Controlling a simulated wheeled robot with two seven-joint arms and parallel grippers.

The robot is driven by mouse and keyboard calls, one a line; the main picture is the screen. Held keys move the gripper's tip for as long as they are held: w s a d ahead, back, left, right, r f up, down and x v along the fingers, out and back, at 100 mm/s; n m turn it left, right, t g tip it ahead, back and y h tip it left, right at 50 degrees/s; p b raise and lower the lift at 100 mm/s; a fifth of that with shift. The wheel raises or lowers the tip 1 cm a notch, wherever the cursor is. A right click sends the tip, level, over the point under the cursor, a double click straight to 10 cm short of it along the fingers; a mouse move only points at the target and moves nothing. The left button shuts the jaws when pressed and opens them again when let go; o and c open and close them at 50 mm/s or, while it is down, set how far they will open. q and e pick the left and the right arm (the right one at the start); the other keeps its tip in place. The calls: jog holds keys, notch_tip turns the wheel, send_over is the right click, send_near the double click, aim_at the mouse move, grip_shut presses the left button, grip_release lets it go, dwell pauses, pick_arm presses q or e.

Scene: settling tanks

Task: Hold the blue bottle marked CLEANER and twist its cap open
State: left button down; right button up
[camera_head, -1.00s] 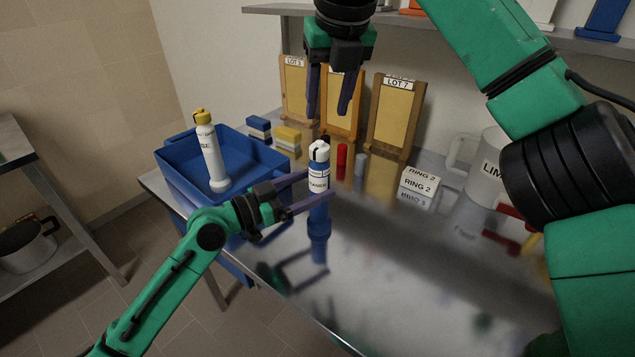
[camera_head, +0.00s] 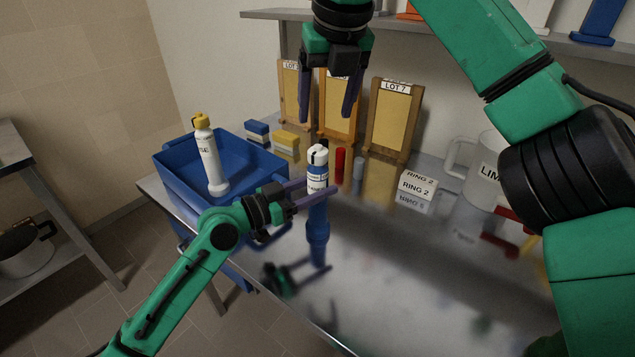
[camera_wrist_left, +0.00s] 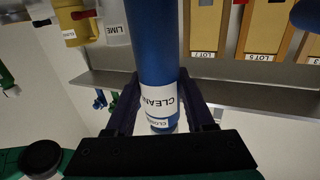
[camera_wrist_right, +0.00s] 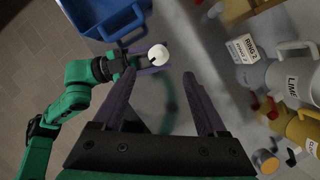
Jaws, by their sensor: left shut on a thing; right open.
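The blue bottle marked CLEANER (camera_head: 317,207) stands upright at the metal table, with a white cap (camera_head: 318,155) on top. My left gripper (camera_head: 312,196) is shut on the bottle from the left; in the left wrist view the blue body and label (camera_wrist_left: 160,95) lie between its fingers. My right gripper (camera_head: 336,98) is open and empty, pointing down above and behind the bottle. In the right wrist view the white cap (camera_wrist_right: 158,54) shows beyond and between the spread fingers, apart from them.
A blue crate (camera_head: 165,178) holding a white bottle with a yellow cap (camera_head: 209,155) stands left. Boards on stands, including LOT 7 (camera_head: 394,115), stand behind. A RING 2 box (camera_head: 417,184) and a LIME jug (camera_head: 486,170) are right.

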jog(key=w+d+r+n+t+h, duration=0.2)
jog(key=w+d+r+n+t, duration=0.3)
jog(key=w+d+n+t, duration=0.65)
jog(key=n+g+y, duration=0.6)
jog(key=n+y, duration=1)
jog(key=n, duration=1.7)
send_near(327, 157)
jog(key=shift+m, duration=0.25)
jog(key=x, duration=1.2)
jog(key=shift+s, duration=0.1)
jog(key=shift+c, duration=0.4)
